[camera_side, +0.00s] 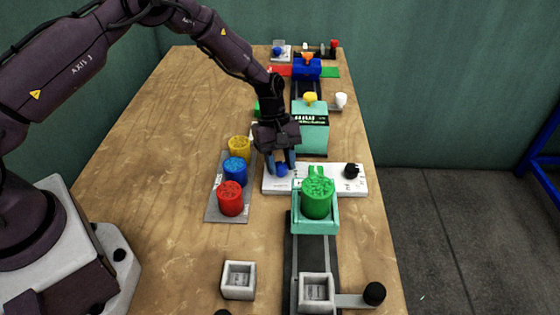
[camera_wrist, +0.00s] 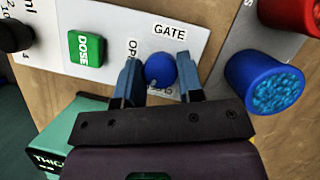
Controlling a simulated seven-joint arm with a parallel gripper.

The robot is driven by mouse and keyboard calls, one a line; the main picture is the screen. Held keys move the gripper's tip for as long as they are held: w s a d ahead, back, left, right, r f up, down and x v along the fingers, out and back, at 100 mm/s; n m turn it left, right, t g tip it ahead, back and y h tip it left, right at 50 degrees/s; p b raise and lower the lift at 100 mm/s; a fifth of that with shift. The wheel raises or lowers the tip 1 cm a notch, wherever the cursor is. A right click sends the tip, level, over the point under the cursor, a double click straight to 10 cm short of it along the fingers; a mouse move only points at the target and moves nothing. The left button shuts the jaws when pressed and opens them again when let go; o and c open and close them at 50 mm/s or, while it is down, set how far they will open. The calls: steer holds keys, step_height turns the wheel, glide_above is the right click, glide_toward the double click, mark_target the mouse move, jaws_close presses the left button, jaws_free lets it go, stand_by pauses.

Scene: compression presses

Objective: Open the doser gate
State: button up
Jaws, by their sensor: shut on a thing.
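The white doser panel (camera_side: 335,186) lies across the table's right part. It also shows in the wrist view (camera_wrist: 205,48), with a GATE label (camera_wrist: 170,31) and a green DOSE button (camera_wrist: 86,48). The blue gate knob (camera_wrist: 160,71) sits below the GATE label; in the side view it shows low between my fingers (camera_side: 282,170). My gripper (camera_wrist: 158,64) is shut on the blue knob, one finger on each side. Partly hidden lettering starting "OP" is left of the knob, and more covered lettering is beneath it. The gate itself cannot be made out.
Yellow (camera_side: 239,146), blue (camera_side: 235,170) and red (camera_side: 230,198) cups stand on a grey plate left of the panel. A green container (camera_side: 317,198) stands in front of it, a teal machine (camera_side: 310,135) behind. A black knob (camera_side: 351,171) is at the panel's right. The table's left is clear.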

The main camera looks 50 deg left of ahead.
steer(key=m+g+y, duration=0.1)
steer(key=m, duration=0.2)
steer(key=m+g+y, duration=0.1)
steer(key=m, duration=0.3)
steer(key=shift+w, duration=0.15)
steer(key=m+y, duration=0.1)
steer(key=m, duration=0.2)
steer(key=m+y, duration=0.1)
steer(key=m, duration=0.2)
steer(key=shift+d+g, duration=0.1)
steer(key=shift+g, duration=0.2)
steer(key=shift+m, duration=0.4)
steer(key=o, duration=0.9)
steer(key=v, duration=1.3)
steer(key=shift+d, duration=0.15)
